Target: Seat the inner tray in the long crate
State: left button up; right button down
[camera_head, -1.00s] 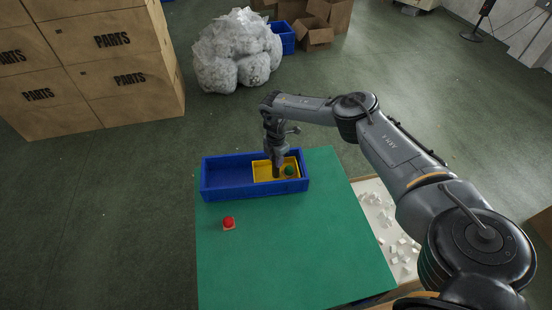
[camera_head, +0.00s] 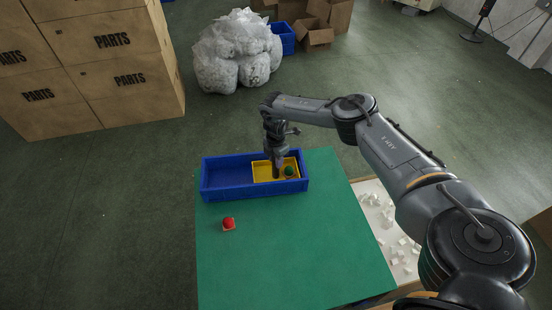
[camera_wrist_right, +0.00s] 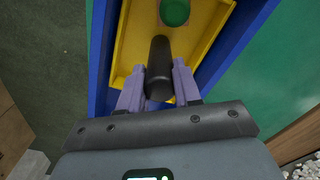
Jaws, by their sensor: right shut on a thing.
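The long blue crate (camera_head: 225,192) lies near the far edge of the green table top. The yellow inner tray (camera_head: 262,178) is inside the right part of the crate, and I cannot tell whether it rests on the crate floor. A round green piece (camera_head: 289,171) sits in the tray. My right gripper (camera_head: 276,172) reaches down into the tray. In the right wrist view its fingers (camera_wrist_right: 159,88) are shut on a black upright post (camera_wrist_right: 160,62) over the yellow tray (camera_wrist_right: 135,35). The post's lower end is hidden. My left gripper is not in view.
A bin of small white blocks (camera_head: 388,222) is at the table's right. The left part of the crate is empty.

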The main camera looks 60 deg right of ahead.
jog(key=shift+s+f, duration=0.15)
jog(key=shift+f, duration=0.2)
jog(key=c, duration=1.2)
grip_release()
jog(key=o, duration=0.5)
jog(key=shift+a, duration=0.15)
jog(key=shift+r, duration=0.1)
jog(key=shift+r, duration=0.1)
